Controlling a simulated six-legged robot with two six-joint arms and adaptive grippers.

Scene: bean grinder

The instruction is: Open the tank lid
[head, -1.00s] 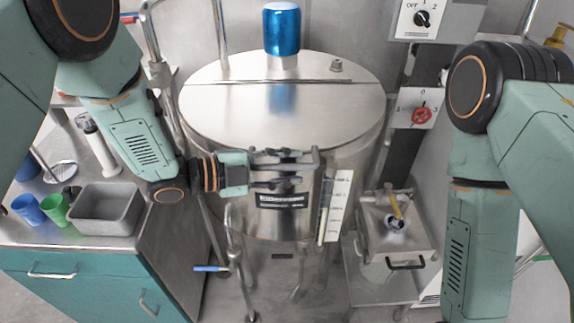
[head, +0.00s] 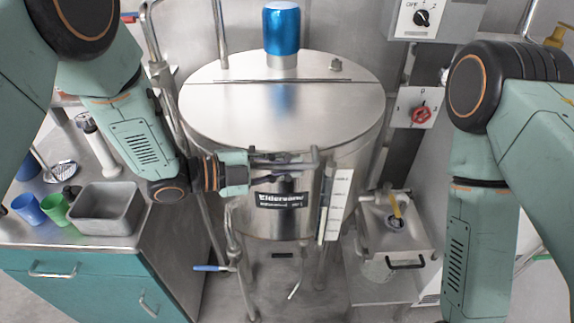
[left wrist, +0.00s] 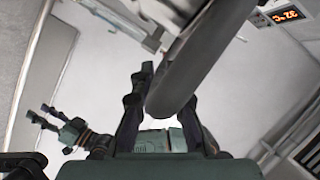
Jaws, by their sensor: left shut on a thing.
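The steel tank (head: 240,200) stands in the middle of the head view. Its round lid (head: 310,115) lies flat and closed, with a hinge line across its rear part. My left gripper (head: 285,170) is at the tank's upper front edge, shut on the horizontal lid handle (head: 312,157). Its fingers hide part of the handle. In the left wrist view, my left gripper's dark fingers (left wrist: 160,112) flank a large grey rounded part. My right gripper (left wrist: 48,117) appears small at the left of that view, fingers apart and empty; the head view does not show it.
A blue motor cap (head: 281,30) stands on the tank's rear top. A steel counter holds a grey bin (head: 105,210), a green cup (head: 55,208) and a blue cup (head: 28,208) at left. A small steel grinder-like unit (head: 395,235) stands at right.

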